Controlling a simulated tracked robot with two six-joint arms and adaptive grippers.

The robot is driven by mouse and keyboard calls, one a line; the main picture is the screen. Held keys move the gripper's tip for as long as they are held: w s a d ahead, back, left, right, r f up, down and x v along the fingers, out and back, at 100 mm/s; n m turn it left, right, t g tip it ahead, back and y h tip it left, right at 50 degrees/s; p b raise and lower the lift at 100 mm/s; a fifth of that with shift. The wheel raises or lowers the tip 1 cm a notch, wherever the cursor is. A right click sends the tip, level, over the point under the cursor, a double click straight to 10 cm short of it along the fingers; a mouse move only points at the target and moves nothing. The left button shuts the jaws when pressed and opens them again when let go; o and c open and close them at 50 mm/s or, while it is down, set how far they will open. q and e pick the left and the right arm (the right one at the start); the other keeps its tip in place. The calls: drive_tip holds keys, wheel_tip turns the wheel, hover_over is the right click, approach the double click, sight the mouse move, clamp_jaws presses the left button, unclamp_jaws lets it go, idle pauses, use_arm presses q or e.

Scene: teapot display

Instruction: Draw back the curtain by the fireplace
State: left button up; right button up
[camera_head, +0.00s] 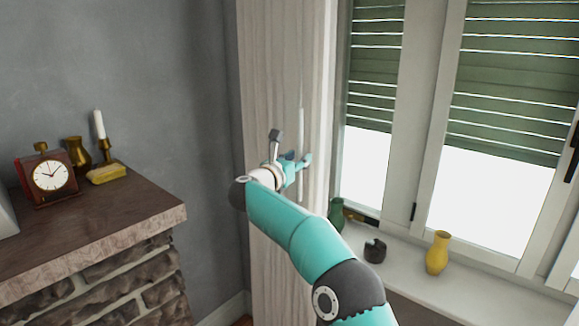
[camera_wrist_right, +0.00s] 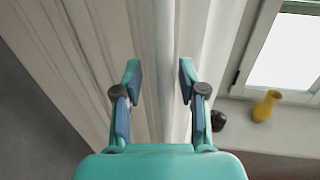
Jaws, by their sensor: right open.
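The pale curtain (camera_head: 270,80) hangs in vertical folds between the grey wall and the window. It also fills the left and middle of the right wrist view (camera_wrist_right: 75,60). A thin white vertical rod (camera_head: 301,125) shows in front of the curtain near its right edge. My right gripper (camera_head: 291,148) is raised in front of the curtain at this rod. In the wrist view its two fingers (camera_wrist_right: 158,75) are spread apart, with a pale vertical strip (camera_wrist_right: 160,100) between them. I cannot tell whether the fingers touch it. My left gripper is out of view.
A stone fireplace with a wooden mantel (camera_head: 110,215) stands at the left, holding a red clock (camera_head: 48,175), brass pieces and a candle (camera_head: 99,124). The windowsill (camera_head: 400,255) holds a yellow vase (camera_head: 437,253), a dark pot (camera_head: 375,251) and a green vase (camera_head: 337,215).

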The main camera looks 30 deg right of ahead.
drive_tip(key=v, duration=1.1)
drive_tip(key=shift+a+r, duration=0.1)
